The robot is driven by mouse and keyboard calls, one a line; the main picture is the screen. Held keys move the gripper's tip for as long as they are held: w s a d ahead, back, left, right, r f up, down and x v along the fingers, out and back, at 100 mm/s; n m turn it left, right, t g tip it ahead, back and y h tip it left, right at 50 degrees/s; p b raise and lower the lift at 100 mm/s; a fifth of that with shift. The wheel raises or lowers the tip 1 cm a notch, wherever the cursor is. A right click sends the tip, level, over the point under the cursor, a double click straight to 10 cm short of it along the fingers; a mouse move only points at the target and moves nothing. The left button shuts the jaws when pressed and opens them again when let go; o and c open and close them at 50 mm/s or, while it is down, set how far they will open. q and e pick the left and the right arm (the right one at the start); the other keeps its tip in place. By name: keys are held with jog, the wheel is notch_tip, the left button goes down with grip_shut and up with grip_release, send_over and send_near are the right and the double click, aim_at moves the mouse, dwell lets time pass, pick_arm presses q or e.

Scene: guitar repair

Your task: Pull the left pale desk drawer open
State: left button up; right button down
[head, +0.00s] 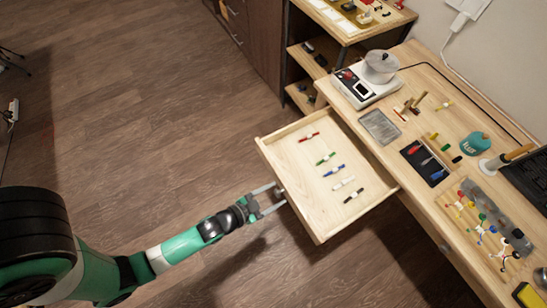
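The pale desk drawer (311,196) stands pulled out from the desk, and its inside shows. Several coloured markers or small tools lie in it, among them a red one (309,137), a blue one (334,170) and a black one (354,195). My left gripper (278,200) is at the drawer's front face, near the middle. Its two fingers are spread, one on each side of the handle area. The handle is small and partly hidden, so I cannot tell whether the fingers touch it. My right gripper is not in view.
The desk top (431,208) holds a hotplate with a pot (380,66), a metal tray (379,127), a black tool tray (426,161) and a teal cap (475,143). A dark cabinet (250,42) and shelves stand behind.

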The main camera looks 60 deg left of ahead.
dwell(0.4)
pick_arm(q)
jog(key=p+v, duration=0.1)
jog(key=v, duration=0.4)
jog(key=b+v, duration=0.1)
jog(key=v, duration=0.5)
jog(key=shift+s+b, duration=0.3)
jog(key=shift+b, duration=0.05)
jog(key=shift+r, duration=0.15)
